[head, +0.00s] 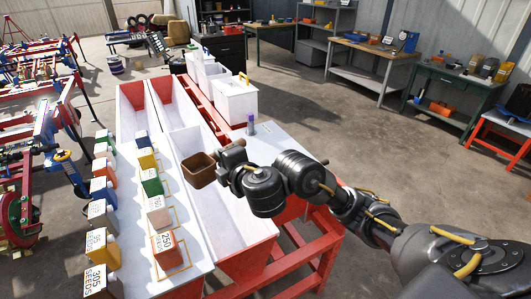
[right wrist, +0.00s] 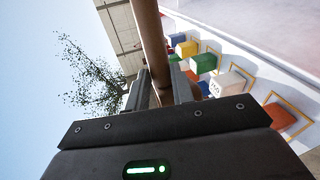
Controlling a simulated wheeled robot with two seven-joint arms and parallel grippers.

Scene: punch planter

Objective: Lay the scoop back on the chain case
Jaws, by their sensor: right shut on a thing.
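The brown scoop (head: 200,172) is a square, open-topped cup held above the long white trough, and its inside looks empty. My right gripper (head: 228,155) comes in from the right and is shut on the scoop's handle. In the right wrist view the brown handle (right wrist: 150,42) runs up between the two fingers of my right gripper (right wrist: 160,88). A flat pale top (head: 285,145) on a red frame lies right of the scoop, partly hidden by my arm; I cannot tell for certain whether it is the chain case. My left gripper is not in view.
A purple-and-grey upright object (head: 251,126) stands on the pale top. Numbered seed boxes (head: 166,248) line the white board at left. White bins (head: 236,98) stand behind.

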